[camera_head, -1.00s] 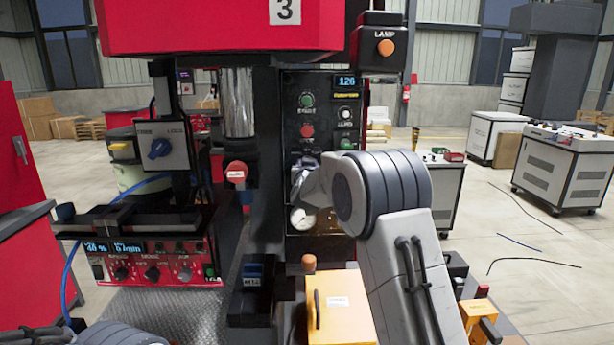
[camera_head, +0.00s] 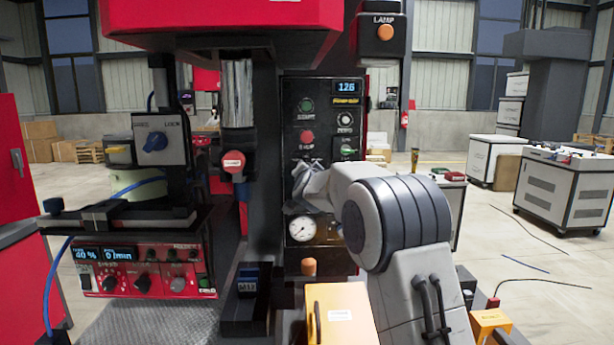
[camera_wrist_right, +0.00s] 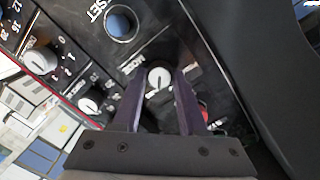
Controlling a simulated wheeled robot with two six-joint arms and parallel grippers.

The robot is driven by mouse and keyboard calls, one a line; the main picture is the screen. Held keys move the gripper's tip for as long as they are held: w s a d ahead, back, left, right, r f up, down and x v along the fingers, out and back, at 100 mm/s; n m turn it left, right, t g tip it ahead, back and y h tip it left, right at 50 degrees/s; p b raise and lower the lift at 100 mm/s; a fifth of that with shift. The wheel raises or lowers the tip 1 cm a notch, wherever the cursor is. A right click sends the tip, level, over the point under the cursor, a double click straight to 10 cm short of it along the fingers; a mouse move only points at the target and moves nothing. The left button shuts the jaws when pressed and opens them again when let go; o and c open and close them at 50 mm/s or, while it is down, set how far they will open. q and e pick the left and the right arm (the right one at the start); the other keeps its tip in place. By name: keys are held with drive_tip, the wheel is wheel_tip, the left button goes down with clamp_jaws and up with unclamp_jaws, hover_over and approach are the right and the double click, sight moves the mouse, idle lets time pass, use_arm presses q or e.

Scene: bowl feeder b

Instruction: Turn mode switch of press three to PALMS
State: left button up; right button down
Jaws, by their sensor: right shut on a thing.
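The press's black control panel (camera_head: 325,95) stands under the red press head (camera_head: 220,25) in the head view. My right gripper (camera_head: 306,185) is at the panel's lower left, below the red stop button (camera_head: 307,136), and hides the switch there. In the right wrist view, the mode switch (camera_wrist_right: 159,77) is a white round knob beside a "MODE" label. My right gripper (camera_wrist_right: 158,88) has one dark finger on each side of it and is shut on it. The position words around the knob are too blurred or covered to read. My left gripper is out of view.
A pressure gauge (camera_head: 302,229) sits just below my right gripper. A blue reset button (camera_wrist_right: 121,23) and other white knobs (camera_wrist_right: 39,61) are near the mode switch. A yellow box (camera_head: 340,315) stands in front of the panel. A red-capped button (camera_head: 233,162) is to the left.

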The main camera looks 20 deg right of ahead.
idle(0.3)
drive_tip(key=shift+c, duration=2.2)
unclamp_jaws()
drive_tip(key=shift+d, duration=0.1)
drive_tip(key=shift+s, duration=0.1)
drive_tip(key=b+v, duration=0.2)
drive_tip(key=v, duration=0.8)
drive_tip(key=shift+b, duration=0.35)
drive_tip(key=shift+s, duration=0.2)
